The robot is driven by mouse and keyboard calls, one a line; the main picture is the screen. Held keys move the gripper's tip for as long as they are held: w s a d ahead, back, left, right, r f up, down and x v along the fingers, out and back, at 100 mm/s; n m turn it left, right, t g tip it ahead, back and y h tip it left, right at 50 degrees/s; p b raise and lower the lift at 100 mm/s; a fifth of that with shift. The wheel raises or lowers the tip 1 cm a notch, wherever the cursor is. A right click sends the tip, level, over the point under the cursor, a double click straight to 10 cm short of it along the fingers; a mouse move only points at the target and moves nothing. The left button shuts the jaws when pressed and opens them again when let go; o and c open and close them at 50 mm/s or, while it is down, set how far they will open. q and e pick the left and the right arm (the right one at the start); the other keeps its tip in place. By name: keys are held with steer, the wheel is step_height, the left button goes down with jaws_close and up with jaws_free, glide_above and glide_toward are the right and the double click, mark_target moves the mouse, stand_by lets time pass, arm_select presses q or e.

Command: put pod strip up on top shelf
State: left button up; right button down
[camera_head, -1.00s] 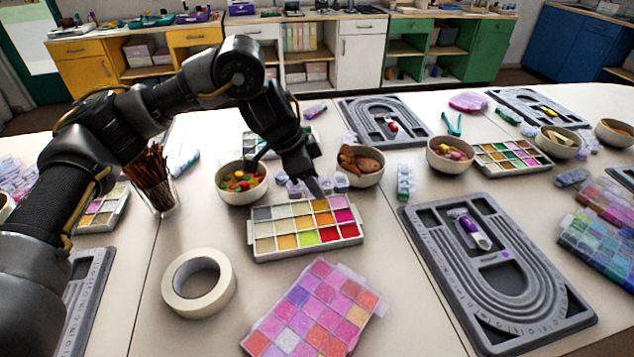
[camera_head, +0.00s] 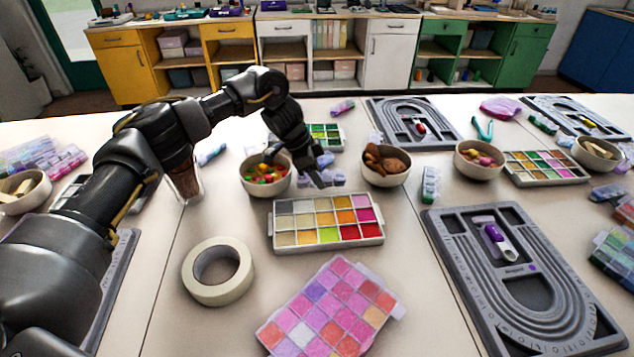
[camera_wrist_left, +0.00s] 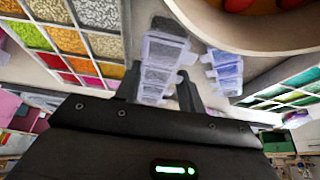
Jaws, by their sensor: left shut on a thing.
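My left gripper (camera_head: 316,178) is low over the table behind the bead tray, between the bowl of coloured beads and the bowl of brown pieces. In the left wrist view its two dark fingers (camera_wrist_left: 160,92) are shut on a translucent pale-violet pod strip (camera_wrist_left: 163,62). A similar pod strip (camera_wrist_left: 226,72) lies beside it, apart from the fingers. In the head view the pale strips (camera_head: 333,179) are small and partly hidden by the gripper. My right gripper is not in view. I cannot tell which shelf is the top shelf.
The bead tray (camera_head: 328,244) stands just in front of the gripper. The bead bowl (camera_head: 262,187) and brown-piece bowl (camera_head: 388,180) flank it closely. A tape roll (camera_head: 218,271), pink bead box (camera_head: 330,312) and grey bead board (camera_head: 520,290) lie nearer. Cabinets with open shelves (camera_head: 283,55) line the back.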

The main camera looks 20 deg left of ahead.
arm_select(q)
steer(key=shift+f, duration=1.45)
steer(key=shift+f, duration=0.1)
steer(key=o, duration=0.8)
